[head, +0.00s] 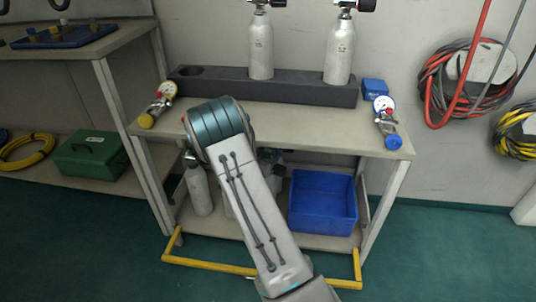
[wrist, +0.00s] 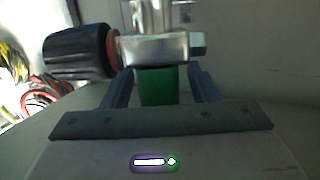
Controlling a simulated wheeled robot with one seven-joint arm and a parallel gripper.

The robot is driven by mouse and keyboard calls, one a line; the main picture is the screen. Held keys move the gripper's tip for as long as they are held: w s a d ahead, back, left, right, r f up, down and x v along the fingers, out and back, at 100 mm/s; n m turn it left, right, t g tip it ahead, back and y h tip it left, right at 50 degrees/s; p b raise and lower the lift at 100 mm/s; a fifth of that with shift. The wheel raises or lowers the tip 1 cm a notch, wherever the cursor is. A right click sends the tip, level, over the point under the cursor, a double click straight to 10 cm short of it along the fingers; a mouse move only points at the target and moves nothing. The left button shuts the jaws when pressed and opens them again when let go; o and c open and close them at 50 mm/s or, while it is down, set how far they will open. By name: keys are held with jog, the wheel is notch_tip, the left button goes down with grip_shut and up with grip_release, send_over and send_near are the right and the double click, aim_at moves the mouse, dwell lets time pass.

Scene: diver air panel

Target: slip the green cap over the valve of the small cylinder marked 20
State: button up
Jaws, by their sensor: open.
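In the wrist view my gripper (wrist: 160,72) is open, with one finger on each side of the green cap (wrist: 158,86). The cap sits against the silver block of a valve (wrist: 155,48), which has a black knob (wrist: 80,52) with a red ring on its left. I cannot tell how far the cap goes over the valve, or whether the fingers touch it. No 20 marking is legible. In the head view my arm hides the gripper and cap. A small grey cylinder (head: 201,188) stands on the lower shelf, with others partly hidden behind my arm.
Two cylinders (head: 261,45) (head: 340,48) stand in a dark rack (head: 300,88) on the bench. Gauges (head: 158,104) (head: 386,121) lie at both ends. A blue bin (head: 323,203) is on the lower shelf, and a yellow rail (head: 210,264) runs along the front.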

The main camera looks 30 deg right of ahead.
jog(key=p+v, duration=0.4)
jog(key=v, duration=0.9)
jog(key=shift+s+a, duration=0.2)
jog(key=shift+a, duration=0.15)
jog(key=shift+r, duration=0.1)
